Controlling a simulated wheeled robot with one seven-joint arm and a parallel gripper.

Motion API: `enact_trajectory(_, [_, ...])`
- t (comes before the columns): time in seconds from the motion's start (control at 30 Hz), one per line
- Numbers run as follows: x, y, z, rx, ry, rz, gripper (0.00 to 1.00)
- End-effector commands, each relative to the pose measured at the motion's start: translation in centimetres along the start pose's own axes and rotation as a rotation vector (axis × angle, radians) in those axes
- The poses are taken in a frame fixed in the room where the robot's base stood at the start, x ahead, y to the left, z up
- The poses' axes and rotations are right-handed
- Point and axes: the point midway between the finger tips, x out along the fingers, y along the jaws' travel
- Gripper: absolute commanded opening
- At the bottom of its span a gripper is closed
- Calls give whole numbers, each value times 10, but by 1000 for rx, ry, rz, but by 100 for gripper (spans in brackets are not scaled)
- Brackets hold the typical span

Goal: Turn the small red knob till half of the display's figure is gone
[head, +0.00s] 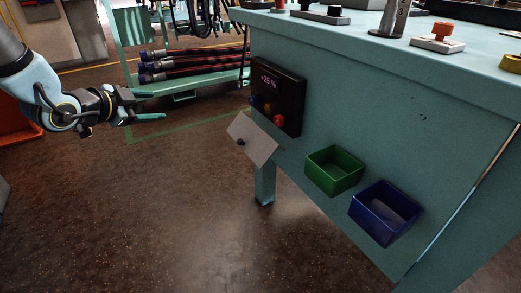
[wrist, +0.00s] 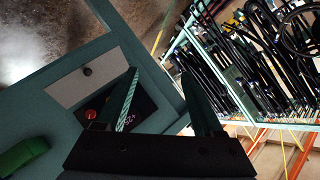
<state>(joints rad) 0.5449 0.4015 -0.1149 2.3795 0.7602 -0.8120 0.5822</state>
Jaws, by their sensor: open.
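A black panel (head: 291,102) is on the side of the teal bench. Its lit display (head: 268,80) seems to read "+25 %". Below it sit a blue knob (head: 254,100), an orange-brown knob (head: 268,107) and the red knob (head: 279,119). My gripper (head: 150,117) is at the left in the head view, clear of the panel. In the wrist view my gripper (wrist: 160,73) is open and empty, with the red knob (wrist: 90,114) left of its fingers. The fingers hide part of the panel (wrist: 143,106) there, and its figure is hard to read.
A grey sloped plate (head: 258,145) with a black knob (head: 240,141) juts out below the panel. A green bin (head: 334,170) and a blue bin (head: 386,212) hang right of it. A hose rack (head: 195,66) stands behind. Open floor lies between arm and bench.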

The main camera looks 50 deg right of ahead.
Motion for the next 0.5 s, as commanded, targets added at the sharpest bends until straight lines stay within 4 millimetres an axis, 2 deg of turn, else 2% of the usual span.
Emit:
enact_trajectory(0.03, [27,34,-7,65,102,20,69])
enact_trajectory(0.1, [46,64,-32,151,247,36,69])
enact_trajectory(0.2, [62,105,-64,249,444,49,69])
enact_trajectory(0.33, [68,146,-96,326,646,55,69])
enact_trajectory(0.5, [65,168,-117,364,780,52,69])
